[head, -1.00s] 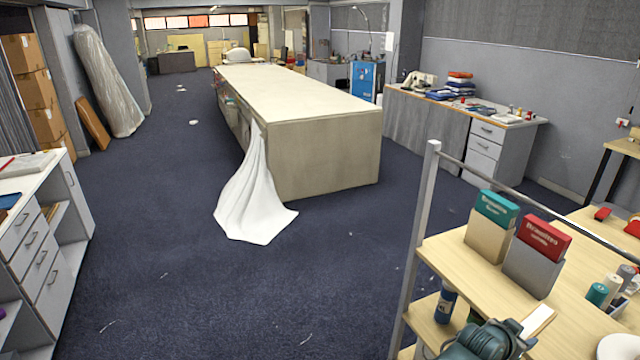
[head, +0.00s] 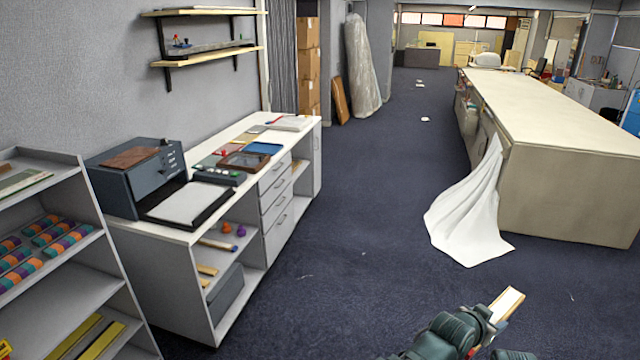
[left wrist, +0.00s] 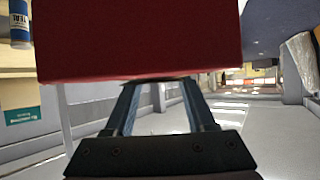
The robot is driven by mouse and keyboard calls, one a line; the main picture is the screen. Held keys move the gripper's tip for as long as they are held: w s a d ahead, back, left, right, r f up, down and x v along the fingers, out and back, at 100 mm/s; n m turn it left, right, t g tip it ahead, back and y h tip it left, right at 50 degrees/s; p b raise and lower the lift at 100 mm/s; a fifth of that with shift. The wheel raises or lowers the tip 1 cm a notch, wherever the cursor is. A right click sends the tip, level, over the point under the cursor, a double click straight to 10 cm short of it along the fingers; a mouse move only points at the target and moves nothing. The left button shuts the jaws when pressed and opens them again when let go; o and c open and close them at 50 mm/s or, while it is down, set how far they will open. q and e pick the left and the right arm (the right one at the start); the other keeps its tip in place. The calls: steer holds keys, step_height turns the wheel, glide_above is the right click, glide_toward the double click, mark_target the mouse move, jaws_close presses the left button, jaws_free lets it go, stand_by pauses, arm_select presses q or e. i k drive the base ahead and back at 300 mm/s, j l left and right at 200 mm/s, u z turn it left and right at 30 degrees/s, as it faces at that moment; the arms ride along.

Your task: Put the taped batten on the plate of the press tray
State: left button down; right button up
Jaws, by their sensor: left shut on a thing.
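My left gripper (head: 490,328) is at the bottom right of the head view, shut on the batten (head: 507,303). The batten's pale wooden end points up and away, above the floor. In the left wrist view a broad red face of the batten (left wrist: 140,40) fills the top middle, in front of the gripper fingers (left wrist: 165,100). The press (head: 135,178) is a dark grey box on the white counter at left. Its black tray (head: 160,222) extends to the front right and carries a pale grey plate (head: 190,203), which looks bare. My right gripper is out of view.
The white counter (head: 235,145) also holds a brown frame (head: 243,161), a blue item (head: 263,148) and papers. A grey shelf rack (head: 105,235) stands at left. Open carpet lies between.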

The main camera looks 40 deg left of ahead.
mark_target(190, 201)
steer(key=i+j+u, duration=0.15)
steer(key=j, duration=0.25)
steer(key=j+u, duration=0.1)
steer(key=j, duration=0.3)
steer(key=i+j+u, duration=0.15)
steer(key=j, duration=0.2)
steer(key=i+j+u, duration=0.15)
steer(key=j, duration=0.25)
steer(key=i+j+u, duration=0.1)
steer(key=j, duration=0.25)
steer(key=i+j+u, duration=0.15)
steer(key=i+j, duration=0.2)
steer(key=j, duration=0.15)
steer(key=i+j, duration=0.15)
steer(key=j, duration=0.2)
steer(key=i+j, duration=0.2)
steer(key=j, duration=0.15)
